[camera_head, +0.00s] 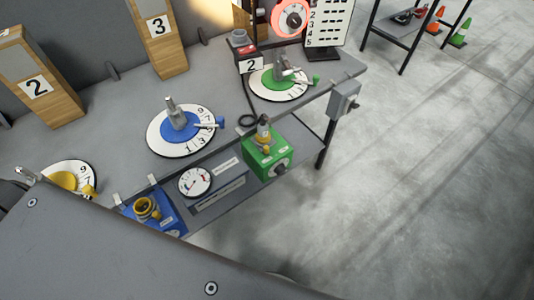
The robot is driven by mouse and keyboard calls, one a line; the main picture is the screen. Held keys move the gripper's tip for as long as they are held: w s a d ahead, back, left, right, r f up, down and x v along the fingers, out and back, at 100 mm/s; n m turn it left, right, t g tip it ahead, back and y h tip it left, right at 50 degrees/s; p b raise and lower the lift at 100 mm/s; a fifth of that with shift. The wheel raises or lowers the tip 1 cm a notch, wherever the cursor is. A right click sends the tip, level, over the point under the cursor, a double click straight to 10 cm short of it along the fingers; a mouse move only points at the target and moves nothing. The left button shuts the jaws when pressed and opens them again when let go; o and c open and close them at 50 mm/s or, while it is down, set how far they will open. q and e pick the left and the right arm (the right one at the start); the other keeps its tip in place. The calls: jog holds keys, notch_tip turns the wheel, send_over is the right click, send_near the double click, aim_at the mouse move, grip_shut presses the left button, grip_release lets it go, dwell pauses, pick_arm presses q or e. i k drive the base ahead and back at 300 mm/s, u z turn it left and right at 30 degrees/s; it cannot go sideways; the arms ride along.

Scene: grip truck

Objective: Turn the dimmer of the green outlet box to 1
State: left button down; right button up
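The green outlet box (259,163) is on the lower shelf in the middle of the head view. A dark round dimmer knob (281,168) is on its front face. The knob's pointer and numbers are too small to read, so its setting cannot be told. A yellow and grey connector (264,133) stands on top of the box. Neither of my grippers shows in this view.
Left of the box are a white gauge (195,181) and a blue box (158,214). Above is a grey bench with blue (155,134), green (262,86) and yellow (62,182) dials. A grey switch box (344,98) hangs at its right end.

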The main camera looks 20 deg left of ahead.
aim_at(280, 170)
jog(key=z, duration=1.2)
jog(key=i, duration=2.9)
jog(key=u, duration=3.6)
